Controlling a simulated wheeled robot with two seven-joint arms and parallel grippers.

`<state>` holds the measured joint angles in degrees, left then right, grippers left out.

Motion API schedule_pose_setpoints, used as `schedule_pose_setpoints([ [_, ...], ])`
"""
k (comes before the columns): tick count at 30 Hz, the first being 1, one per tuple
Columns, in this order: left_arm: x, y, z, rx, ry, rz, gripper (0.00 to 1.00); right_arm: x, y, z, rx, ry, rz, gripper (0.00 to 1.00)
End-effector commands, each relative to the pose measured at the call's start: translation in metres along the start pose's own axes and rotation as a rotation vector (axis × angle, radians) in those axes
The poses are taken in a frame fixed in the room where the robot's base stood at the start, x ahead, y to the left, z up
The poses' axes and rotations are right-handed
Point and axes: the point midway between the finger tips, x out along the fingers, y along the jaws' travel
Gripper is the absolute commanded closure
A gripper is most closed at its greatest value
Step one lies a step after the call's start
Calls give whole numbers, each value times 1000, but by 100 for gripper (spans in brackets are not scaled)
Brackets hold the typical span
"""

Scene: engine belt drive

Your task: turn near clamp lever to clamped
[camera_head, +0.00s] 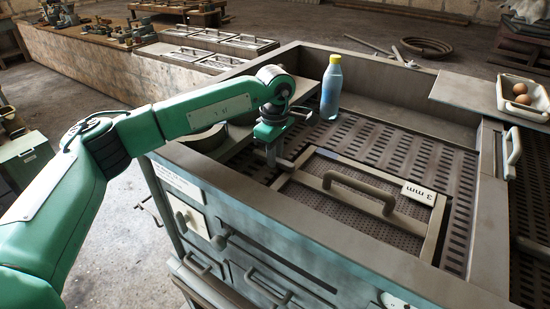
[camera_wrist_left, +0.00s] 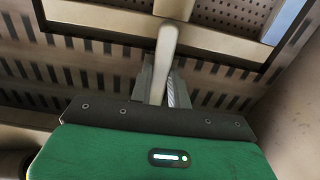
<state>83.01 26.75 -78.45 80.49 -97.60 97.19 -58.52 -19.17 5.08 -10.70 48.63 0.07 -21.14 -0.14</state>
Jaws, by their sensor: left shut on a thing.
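The near clamp lever (camera_wrist_left: 166,48) is a pale, narrow bar between my left gripper's fingers in the left wrist view. Its far end reaches the rim of a framed mesh screen (camera_wrist_left: 112,17). In the head view a small part of the lever (camera_head: 285,163) shows at the near left corner of the screen (camera_head: 433,240). My left gripper (camera_head: 271,157) points down there and is shut on the lever; its fingers (camera_wrist_left: 161,84) lie on both sides of it in the left wrist view. The lever's pivot is hard to make out. My right gripper is not in view.
The screen has a brown arched handle (camera_head: 355,184) and a "3 mm" label (camera_head: 418,194). A blue bottle with a yellow cap (camera_head: 331,88) stands behind my gripper. A white tray (camera_head: 539,115) with brown eggs sits at the far right. Slotted decking surrounds the screen.

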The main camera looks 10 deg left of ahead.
Motion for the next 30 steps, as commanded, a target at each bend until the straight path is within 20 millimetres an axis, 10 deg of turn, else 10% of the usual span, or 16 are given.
schedule_pose_setpoints([
  [16,-1,0,0,24,-1,1,100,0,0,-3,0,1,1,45],
  [17,-1,0,0,24,-1,1,76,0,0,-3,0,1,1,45],
  [19,-1,0,0,23,0,1,62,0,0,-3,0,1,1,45],
  [30,-4,0,0,23,0,1,60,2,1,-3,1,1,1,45],
])
